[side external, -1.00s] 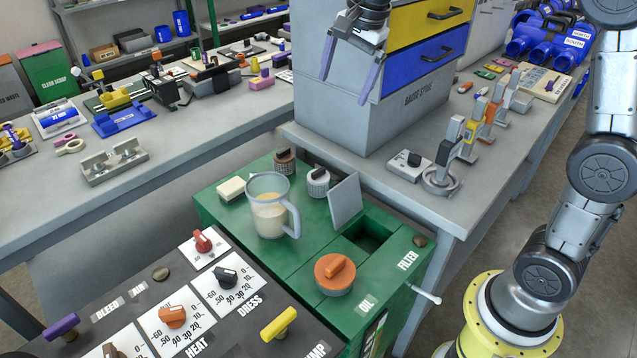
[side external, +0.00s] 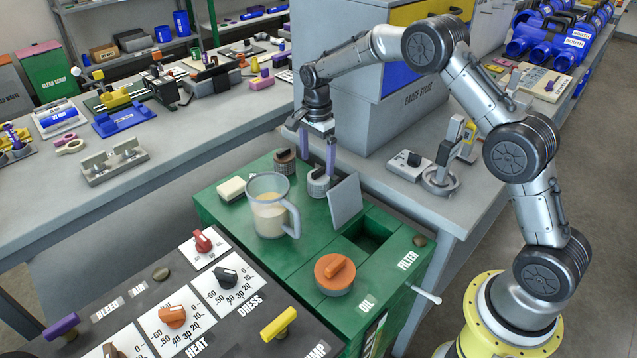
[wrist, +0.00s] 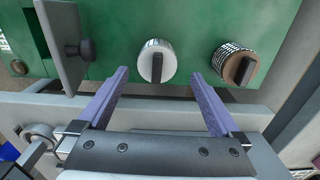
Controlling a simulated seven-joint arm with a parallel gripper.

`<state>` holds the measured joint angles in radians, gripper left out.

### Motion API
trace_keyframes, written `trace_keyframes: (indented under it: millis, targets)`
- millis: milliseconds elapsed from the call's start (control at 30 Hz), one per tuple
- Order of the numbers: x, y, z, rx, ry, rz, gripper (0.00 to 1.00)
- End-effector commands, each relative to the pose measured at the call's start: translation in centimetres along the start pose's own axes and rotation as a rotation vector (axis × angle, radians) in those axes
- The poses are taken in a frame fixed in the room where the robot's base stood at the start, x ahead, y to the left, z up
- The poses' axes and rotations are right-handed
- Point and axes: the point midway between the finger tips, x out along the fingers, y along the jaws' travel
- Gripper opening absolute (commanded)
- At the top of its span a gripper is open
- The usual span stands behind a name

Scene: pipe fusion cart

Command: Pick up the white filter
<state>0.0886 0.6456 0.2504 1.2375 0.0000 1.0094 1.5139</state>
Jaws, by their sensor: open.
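The white filter (side external: 318,188) is a short, ribbed white cylinder with a dark grip bar on top. It stands upright on the green cart top (side external: 235,218), and also shows in the wrist view (wrist: 156,62). My gripper (side external: 318,164) is open, pointing down with purple fingers just above and behind the filter. In the wrist view my gripper (wrist: 160,74) has its fingertips spread to either side of the filter's line, with nothing between them held. Whether a finger touches the filter cannot be told.
A brown-topped filter (side external: 284,163) stands close to the left. A grey raised lid (side external: 345,200) beside an open green well (side external: 370,237) is close on the right. A clear jug (side external: 268,210) stands in front. The grey cabinet (side external: 345,120) rises behind.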

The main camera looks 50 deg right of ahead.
Motion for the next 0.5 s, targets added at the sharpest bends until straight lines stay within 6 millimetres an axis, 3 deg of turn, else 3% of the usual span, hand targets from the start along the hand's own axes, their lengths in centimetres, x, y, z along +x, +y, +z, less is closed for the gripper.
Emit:
trace_keyframes:
  millis: [100,333,500]
  targets:
    - [1.6,0.0,0.0,0.0,0.0,0.002,1.0]
    - [3.0,0.1,0.0,0.0,0.0,0.001,1.0]
    - [5.5,0.6,-0.1,0.0,0.0,0.003,1.0]
